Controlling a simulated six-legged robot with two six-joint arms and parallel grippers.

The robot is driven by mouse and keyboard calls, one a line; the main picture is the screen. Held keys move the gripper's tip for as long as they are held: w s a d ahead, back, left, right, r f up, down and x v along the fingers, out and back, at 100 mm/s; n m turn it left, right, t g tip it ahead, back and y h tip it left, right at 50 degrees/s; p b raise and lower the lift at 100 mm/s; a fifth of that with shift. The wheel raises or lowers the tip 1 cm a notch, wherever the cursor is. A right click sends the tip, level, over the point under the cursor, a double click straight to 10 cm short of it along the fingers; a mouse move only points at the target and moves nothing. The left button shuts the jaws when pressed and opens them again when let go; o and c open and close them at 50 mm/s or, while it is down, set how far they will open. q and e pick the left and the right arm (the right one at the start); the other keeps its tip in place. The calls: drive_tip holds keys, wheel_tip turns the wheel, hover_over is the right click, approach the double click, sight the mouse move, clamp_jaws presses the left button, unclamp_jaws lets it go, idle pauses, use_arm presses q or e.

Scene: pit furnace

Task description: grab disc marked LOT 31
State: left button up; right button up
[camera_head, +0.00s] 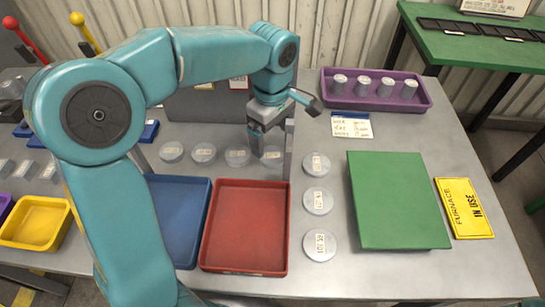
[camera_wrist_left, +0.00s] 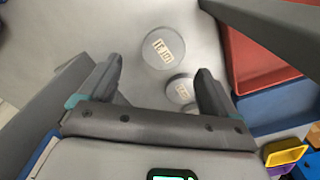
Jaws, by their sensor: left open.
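Several round, pale grey discs with small labels lie on the grey table. One row runs behind the trays, with discs such as the left-end disc (camera_head: 171,151) and the disc (camera_head: 237,156). A column stands right of the red tray: top disc (camera_head: 316,164), middle disc (camera_head: 318,201), front disc (camera_head: 320,245). My left gripper (camera_head: 271,150) is open over the row's right-end disc (camera_head: 272,158), partly hidden by the fingers. In the left wrist view a labelled disc (camera_wrist_left: 164,47) lies just past the open fingertips, with another disc (camera_wrist_left: 180,88) between the fingers. I cannot surely read any lot number.
A red tray (camera_head: 246,225) and blue tray (camera_head: 185,215) stand in front of the row. A green panel (camera_head: 397,200) and yellow furnace sign (camera_head: 464,208) lie at right. A purple tray (camera_head: 425,98) with capped grey cylinders stands behind. My left arm covers the left side.

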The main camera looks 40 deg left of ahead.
sight(272, 155)
use_arm(q)
drive_tip(key=f, duration=0.4)
drive_tip(key=shift+s+d+b, duration=0.2)
drive_tip(key=shift+s+b, duration=0.1)
drive_tip(key=shift+b, duration=0.05)
drive_tip(key=shift+w+f, duration=0.1)
drive_tip(key=shift+f, duration=0.5)
drive_tip(key=c, duration=1.4)
drive_tip(key=shift+r, duration=0.1)
